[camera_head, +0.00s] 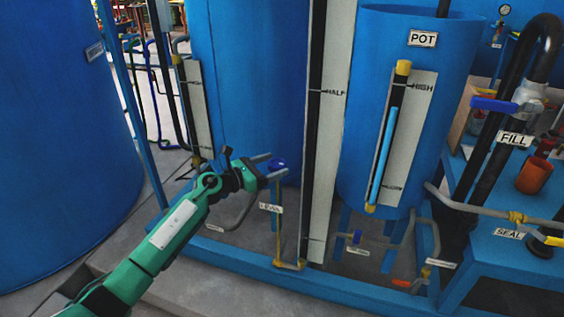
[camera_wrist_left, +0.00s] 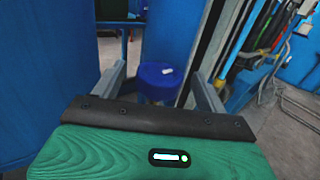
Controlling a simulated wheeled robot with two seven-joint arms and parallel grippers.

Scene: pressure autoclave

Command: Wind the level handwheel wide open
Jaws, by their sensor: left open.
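A small blue handwheel (camera_head: 278,164) sits on a thin pipe in front of the large blue tank, above a small tag (camera_head: 270,208) that is hard to read. My left gripper (camera_head: 271,165) is at the wheel, with its two fingers apart on either side of it. My right gripper is out of view.
A tall gauge board (camera_head: 325,130) marked HALF stands just right of the wheel. The blue POT tank (camera_head: 450,50) with its gauge is beyond it. A blue frame rail (camera_head: 235,262) runs low in front. Pipes and a FILL valve (camera_head: 494,104) are at right.

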